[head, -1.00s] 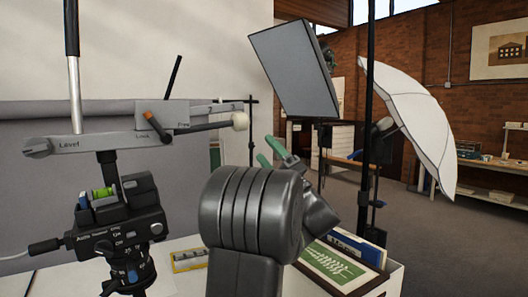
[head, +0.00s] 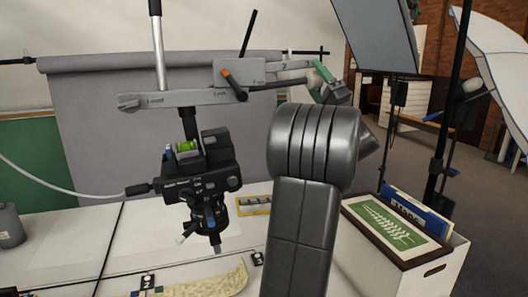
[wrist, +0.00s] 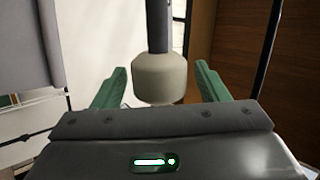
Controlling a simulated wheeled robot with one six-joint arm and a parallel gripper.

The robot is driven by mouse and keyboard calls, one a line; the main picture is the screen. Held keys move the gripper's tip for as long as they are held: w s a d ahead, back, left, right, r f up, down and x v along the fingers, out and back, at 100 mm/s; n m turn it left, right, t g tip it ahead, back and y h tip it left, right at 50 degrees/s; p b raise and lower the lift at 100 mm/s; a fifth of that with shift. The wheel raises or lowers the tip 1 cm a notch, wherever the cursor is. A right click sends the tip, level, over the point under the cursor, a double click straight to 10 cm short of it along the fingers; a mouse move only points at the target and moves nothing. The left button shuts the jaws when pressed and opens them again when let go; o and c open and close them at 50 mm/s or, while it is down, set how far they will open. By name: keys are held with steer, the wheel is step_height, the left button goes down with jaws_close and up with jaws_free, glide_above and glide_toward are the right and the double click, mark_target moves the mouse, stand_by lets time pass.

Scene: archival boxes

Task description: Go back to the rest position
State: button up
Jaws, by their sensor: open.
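My gripper (head: 312,80) is at the right end of the camera stand's lever. In the wrist view its two green fingers (wrist: 161,72) are open, one on each side of a pale rounded knob (wrist: 160,80) on a dark rod. Gaps show between the knob and both fingers, so it does not look gripped.
A camera head with a green level (head: 187,146) stands below the bar. A light panel (head: 378,32) and an umbrella (head: 492,65) stand at the right. A white box (head: 437,278) with a framed fern print (head: 395,232) is right of my arm.

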mark_target(309, 83)
steer(key=shift+x, duration=0.95)
steer(key=shift+s+a+f+b, duration=0.1)
steer(key=shift+s+a+b, duration=0.1)
steer(key=shift+a, duration=0.25)
steer(key=shift+s+a+f+b, duration=0.1)
steer(key=shift+a+f+b, duration=0.05)
steer(key=shift+a, duration=0.25)
steer(key=shift+s+a, duration=0.15)
steer(key=shift+a, duration=0.2)
